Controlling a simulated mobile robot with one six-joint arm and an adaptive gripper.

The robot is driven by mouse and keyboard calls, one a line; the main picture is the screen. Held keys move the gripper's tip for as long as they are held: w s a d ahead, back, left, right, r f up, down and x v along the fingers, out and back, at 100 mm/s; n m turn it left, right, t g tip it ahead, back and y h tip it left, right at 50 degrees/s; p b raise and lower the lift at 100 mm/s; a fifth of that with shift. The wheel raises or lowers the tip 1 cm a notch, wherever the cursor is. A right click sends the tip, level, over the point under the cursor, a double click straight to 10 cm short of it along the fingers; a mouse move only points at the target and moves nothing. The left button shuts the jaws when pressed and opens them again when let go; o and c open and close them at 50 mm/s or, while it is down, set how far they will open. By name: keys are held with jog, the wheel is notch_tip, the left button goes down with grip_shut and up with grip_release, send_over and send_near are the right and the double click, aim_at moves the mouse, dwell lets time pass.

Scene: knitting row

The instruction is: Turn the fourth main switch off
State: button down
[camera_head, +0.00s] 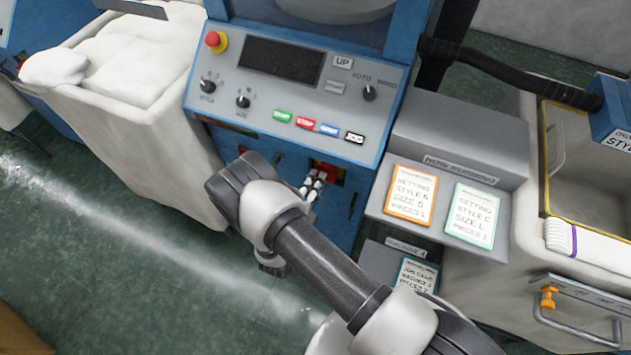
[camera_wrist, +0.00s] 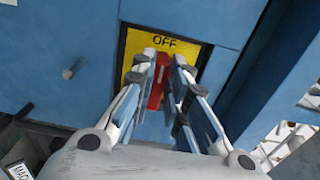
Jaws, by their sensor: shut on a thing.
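The main switch is a red handle (camera_wrist: 158,82) on a yellow plate (camera_wrist: 134,42) marked OFF at its top, on a blue machine front. In the wrist view, my gripper (camera_wrist: 163,66) has its two fingers on either side of the red handle, shut on it. The handle stands roughly upright in that view, tilted slightly, with its upper end below the word OFF. In the head view my gripper (camera_head: 313,182) reaches the yellow and red switch (camera_head: 329,172) below the control panel; the fingers and arm hide part of it.
The grey control panel (camera_head: 225,95) with knobs, coloured buttons and a red stop button (camera_head: 213,39) is just above. Setting cards (camera_head: 411,193) stand on a grey holder at right. A white bin (camera_head: 165,120) stands at left. Green floor is open in front.

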dwell(0.3)
jog(key=c, duration=1.6)
grip_release()
jog(key=v, duration=1.2)
